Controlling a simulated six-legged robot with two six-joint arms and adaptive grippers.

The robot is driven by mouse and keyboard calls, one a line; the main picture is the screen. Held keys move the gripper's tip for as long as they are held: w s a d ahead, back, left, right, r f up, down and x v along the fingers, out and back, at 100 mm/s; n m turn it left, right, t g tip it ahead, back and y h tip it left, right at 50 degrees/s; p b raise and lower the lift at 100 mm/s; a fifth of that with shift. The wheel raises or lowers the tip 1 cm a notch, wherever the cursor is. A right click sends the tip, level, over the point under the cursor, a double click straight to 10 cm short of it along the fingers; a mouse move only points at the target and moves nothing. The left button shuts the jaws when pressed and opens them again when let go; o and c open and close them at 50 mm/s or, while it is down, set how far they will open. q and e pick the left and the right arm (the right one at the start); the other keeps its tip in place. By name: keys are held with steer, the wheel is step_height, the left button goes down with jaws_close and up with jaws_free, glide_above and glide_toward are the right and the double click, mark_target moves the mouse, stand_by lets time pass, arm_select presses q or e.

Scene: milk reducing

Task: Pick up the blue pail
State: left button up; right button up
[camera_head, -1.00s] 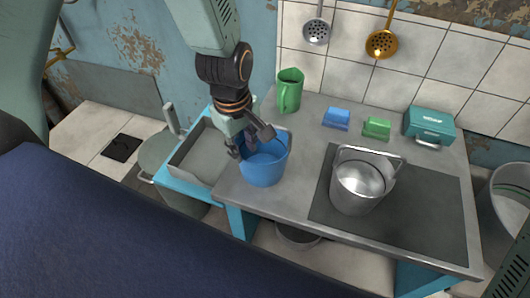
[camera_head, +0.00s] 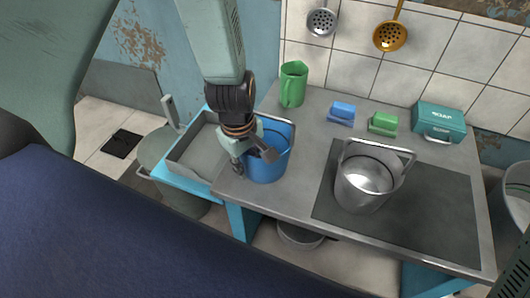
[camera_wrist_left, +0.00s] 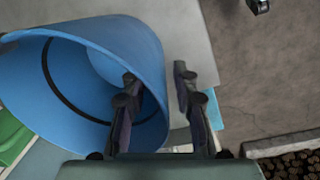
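The blue pail (camera_head: 268,168) stands upright on the left front part of the grey counter, its handle raised at the right. It also shows in the left wrist view (camera_wrist_left: 150,65), large and close. My left gripper (camera_head: 253,160) is open and points down at the pail's left rim. In the left wrist view the gripper (camera_wrist_left: 156,74) has one finger inside the pail and the other outside, with the wall between them. A gap shows between the outer finger and the wall. The gripper hides part of the rim. My right gripper is not in view.
A metal bucket (camera_head: 362,190) stands on the dark mat right of the pail. A green jug (camera_head: 293,84), a blue block (camera_head: 342,112), a green block (camera_head: 383,123) and a teal box (camera_head: 440,119) are behind. A sink basin (camera_head: 197,151) adjoins at left.

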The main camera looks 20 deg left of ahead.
arm_select(q)
steer(key=shift+s+r, duration=0.1)
steer(key=shift+s, duration=0.05)
steer(key=shift+c, duration=0.7)
steer(key=shift+w+a, duration=0.15)
steer(key=shift+w, duration=0.05)
steer(key=c, duration=0.4)
jaws_close()
steer(key=shift+s, duration=0.15)
